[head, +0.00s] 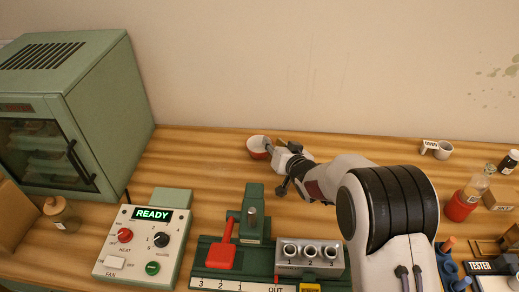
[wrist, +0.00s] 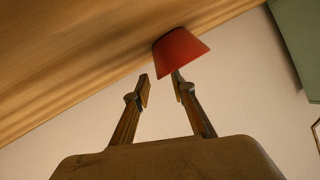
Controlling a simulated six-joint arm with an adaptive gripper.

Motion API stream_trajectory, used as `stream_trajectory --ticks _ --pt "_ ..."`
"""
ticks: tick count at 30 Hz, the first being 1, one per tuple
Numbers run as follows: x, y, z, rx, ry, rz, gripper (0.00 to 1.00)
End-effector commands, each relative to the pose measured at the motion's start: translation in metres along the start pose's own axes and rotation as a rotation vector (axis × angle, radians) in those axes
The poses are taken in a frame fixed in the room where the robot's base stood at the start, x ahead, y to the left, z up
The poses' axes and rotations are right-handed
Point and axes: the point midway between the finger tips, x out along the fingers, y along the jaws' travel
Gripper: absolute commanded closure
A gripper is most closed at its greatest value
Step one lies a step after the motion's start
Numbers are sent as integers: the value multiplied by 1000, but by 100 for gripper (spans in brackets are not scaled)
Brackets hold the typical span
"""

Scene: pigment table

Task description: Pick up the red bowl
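The red bowl (head: 257,154), with a pale inside, stands upright near the back of the wooden table in the head view. It also shows in the wrist view (wrist: 182,52), inverted by the camera's angle. My gripper (head: 274,146) is at its right side, reaching in from the right. In the wrist view my gripper (wrist: 162,86) is open, with a gap between the fingers. The tip of one finger is hidden at the bowl's rim and seems to reach inside it. The other finger is outside, apart from the wall. I cannot tell whether the first finger touches.
A green oven (head: 110,120) stands at the left, with a READY control box (head: 140,243) in front. A green press with a red lever (head: 222,250) and a grey block with holes (head: 309,262) are at the front. The table left of the bowl is clear.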

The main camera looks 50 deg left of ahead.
Motion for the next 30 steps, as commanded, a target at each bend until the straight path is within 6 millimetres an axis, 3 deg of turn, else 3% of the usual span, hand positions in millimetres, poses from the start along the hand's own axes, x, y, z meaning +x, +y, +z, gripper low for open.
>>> stream_trajectory --ticks 7,23,27,30 --pt "12 0 0 -1 0 0 75" --pt "12 0 0 -1 0 0 75" --pt "12 0 0 -1 0 0 100" --pt "12 0 0 -1 0 0 100"
